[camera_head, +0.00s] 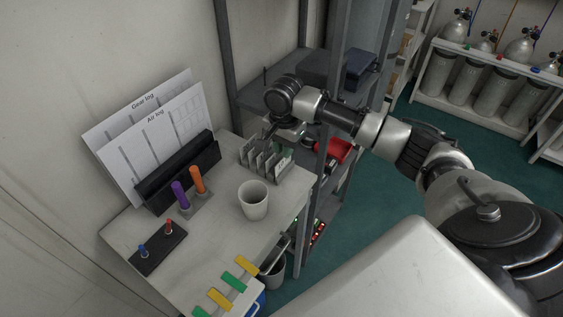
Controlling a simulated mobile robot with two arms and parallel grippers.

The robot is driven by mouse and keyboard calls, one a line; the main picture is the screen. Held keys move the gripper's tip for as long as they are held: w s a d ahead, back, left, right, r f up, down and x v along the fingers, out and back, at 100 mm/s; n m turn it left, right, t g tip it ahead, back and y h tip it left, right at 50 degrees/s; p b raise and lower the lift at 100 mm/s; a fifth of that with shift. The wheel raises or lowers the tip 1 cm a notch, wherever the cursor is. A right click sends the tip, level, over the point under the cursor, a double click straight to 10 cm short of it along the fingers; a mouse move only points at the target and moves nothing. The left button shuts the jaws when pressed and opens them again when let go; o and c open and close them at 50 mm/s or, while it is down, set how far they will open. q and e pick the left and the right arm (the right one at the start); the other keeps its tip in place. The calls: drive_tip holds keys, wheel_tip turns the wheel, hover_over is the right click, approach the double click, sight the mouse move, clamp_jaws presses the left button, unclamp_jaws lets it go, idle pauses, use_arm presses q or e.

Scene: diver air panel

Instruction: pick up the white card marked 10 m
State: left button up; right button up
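A small grey rack (287,176) stands at the back right of the white table, with several upright dividers or cards in it. A pale card (283,163) shows at its right end. The markings are too small to read, so I cannot tell which card is the 10 m one. My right gripper (270,136) reaches in from the right and hangs just above and behind the rack, pointing down. Its fingers are small and dark here, and I cannot tell their opening or whether they touch a card. My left gripper is not in view.
A white cup (253,201) stands in front of the rack. Purple (180,194) and orange (197,180) markers stand left of it, before a black holder (178,174) with log sheets. Coloured tags (246,265) lie at the front edge. A grey shelf post (303,125) rises close behind the rack.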

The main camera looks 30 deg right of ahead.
sight(283, 163)
drive_tip(key=shift+s+f, duration=0.1)
drive_tip(key=shift+f, duration=0.6)
drive_tip(key=f, duration=0.3)
drive_tip(key=f+p, duration=0.1)
drive_tip(key=f, duration=0.1)
drive_tip(key=shift+w, duration=0.3)
drive_tip(key=shift+f, duration=0.1)
drive_tip(key=shift+c, duration=0.2)
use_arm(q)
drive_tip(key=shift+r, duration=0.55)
use_arm(e)
clamp_jaws()
